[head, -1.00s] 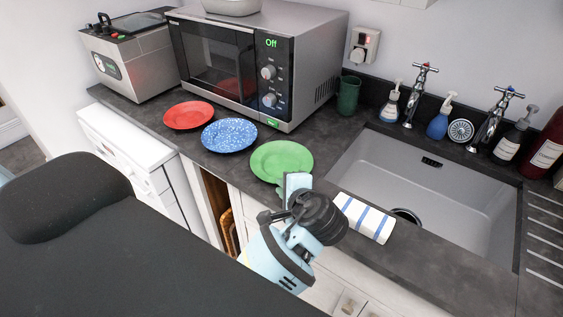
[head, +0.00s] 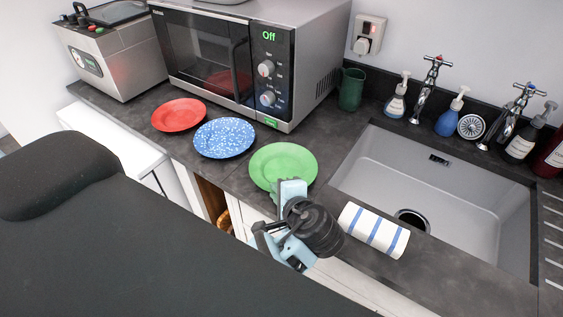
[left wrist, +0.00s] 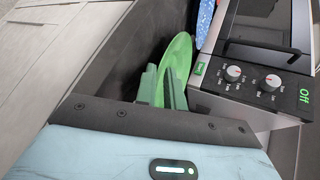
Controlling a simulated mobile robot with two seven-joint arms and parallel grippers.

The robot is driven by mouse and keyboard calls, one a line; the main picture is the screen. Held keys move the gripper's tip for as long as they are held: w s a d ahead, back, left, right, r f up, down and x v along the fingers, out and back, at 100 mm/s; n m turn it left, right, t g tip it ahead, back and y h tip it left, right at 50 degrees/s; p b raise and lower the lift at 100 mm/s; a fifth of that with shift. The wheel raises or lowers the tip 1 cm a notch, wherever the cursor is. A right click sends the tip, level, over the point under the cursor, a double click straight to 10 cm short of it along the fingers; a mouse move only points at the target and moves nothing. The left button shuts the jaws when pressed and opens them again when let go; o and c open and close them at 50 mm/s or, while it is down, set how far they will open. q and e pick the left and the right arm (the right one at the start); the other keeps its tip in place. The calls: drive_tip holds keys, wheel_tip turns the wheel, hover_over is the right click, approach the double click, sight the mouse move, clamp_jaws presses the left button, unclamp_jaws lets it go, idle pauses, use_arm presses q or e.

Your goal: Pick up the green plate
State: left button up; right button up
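The green plate (head: 283,160) lies flat on the dark worktop, left of the sink and in front of the microwave. My left gripper (head: 281,188) is at the plate's near rim, its fingers pointing toward it. In the left wrist view the plate (left wrist: 178,56) shows beyond and between the two greenish fingers (left wrist: 163,82), which are apart. The gripper is open. I cannot tell whether the rim lies between the fingers or they touch it. My right gripper is not in view.
A blue speckled plate (head: 224,138) and a red plate (head: 179,115) lie to the left. The microwave (head: 250,60) stands behind. A striped cloth (head: 374,230) lies at the sink's (head: 440,190) front left edge. A green cup (head: 351,89) stands behind.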

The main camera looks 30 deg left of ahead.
use_arm(q)
drive_tip(key=shift+w+a+f, duration=0.1)
drive_tip(key=shift+a, duration=0.1)
drive_tip(key=shift+d, duration=0.1)
clamp_jaws()
idle(0.4)
